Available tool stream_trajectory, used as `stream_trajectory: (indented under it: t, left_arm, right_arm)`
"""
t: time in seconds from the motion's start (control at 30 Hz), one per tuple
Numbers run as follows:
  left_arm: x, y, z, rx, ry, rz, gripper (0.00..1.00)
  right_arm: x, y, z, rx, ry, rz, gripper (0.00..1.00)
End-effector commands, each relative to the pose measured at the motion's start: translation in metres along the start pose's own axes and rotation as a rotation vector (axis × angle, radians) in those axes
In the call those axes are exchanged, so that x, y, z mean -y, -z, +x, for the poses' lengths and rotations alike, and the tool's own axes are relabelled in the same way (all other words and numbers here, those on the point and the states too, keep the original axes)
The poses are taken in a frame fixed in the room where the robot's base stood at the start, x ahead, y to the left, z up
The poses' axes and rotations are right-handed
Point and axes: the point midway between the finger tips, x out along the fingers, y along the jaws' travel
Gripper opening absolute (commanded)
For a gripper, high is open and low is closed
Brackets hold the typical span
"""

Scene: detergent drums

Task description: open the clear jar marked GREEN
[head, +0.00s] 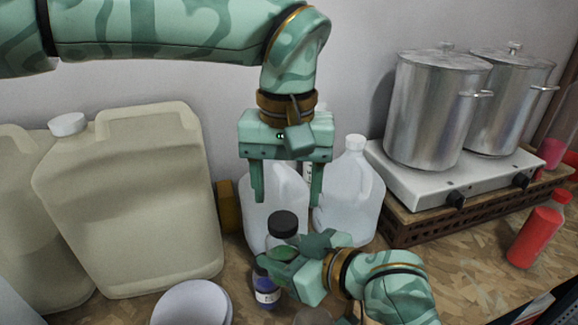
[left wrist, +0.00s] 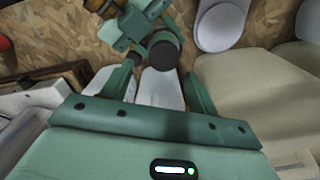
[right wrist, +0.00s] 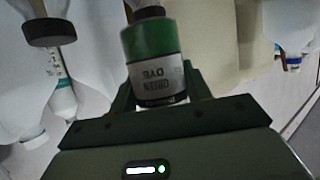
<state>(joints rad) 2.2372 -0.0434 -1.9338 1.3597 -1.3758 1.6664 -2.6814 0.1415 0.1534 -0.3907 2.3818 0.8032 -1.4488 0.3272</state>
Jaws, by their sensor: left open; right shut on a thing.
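The clear jar marked GREEN (head: 283,253) has a black lid (head: 284,223) and green contents. My right gripper (head: 283,272) is shut on its body from the right. In the right wrist view, which is upside down, the jar (right wrist: 150,42) shows its DYE GREEN label between the fingers. My right gripper hides its lid end there. My left gripper (head: 287,198) is open, pointing down above the lid, with nothing between its fingers. In the left wrist view the lid (left wrist: 163,48) lies just beyond the fingertips. I cannot tell whether the jar touches the table.
A jar with blue-purple contents (head: 266,296) stands close by, partly hidden. Translucent jugs (head: 350,200) stand behind, and large beige drums (head: 140,200) at left. A round white lid (head: 192,302) is in front. Steel pots (head: 433,110) stand on a stove; a red bottle (head: 537,235) is at right.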

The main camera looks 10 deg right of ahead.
Motion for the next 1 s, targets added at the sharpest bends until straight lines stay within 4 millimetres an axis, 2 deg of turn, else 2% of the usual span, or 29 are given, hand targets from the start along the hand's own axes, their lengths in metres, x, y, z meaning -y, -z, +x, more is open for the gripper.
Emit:
stream_trajectory:
  t: [0.1, 0.3, 0.63, 0.8, 1.0]
  left_arm:
    - [0.0, 0.0, 0.021, 0.002, -0.001, 0.001, 0.59]
    - [0.0, 0.0, 0.044, 0.0, -0.003, -0.002, 0.59]
    - [-0.001, 0.0, 0.049, -0.001, -0.005, -0.002, 0.59]
    - [-0.001, 0.0, 0.049, -0.001, -0.007, -0.001, 0.13]
    - [-0.003, -0.001, 0.049, -0.001, -0.011, -0.011, 0.13]
  right_arm:
    - [0.0, 0.0, 0.0, -0.001, 0.0, 0.0, 0.0]
    - [0.0, 0.0, 0.0, -0.001, 0.0, 0.0, 0.0]
    - [0.0, 0.0, 0.0, -0.001, 0.0, 0.0, 0.0]
    - [0.001, 0.0, 0.0, -0.001, 0.001, 0.0, 0.0]
    - [0.002, 0.001, 0.0, -0.001, 0.006, -0.001, 0.0]
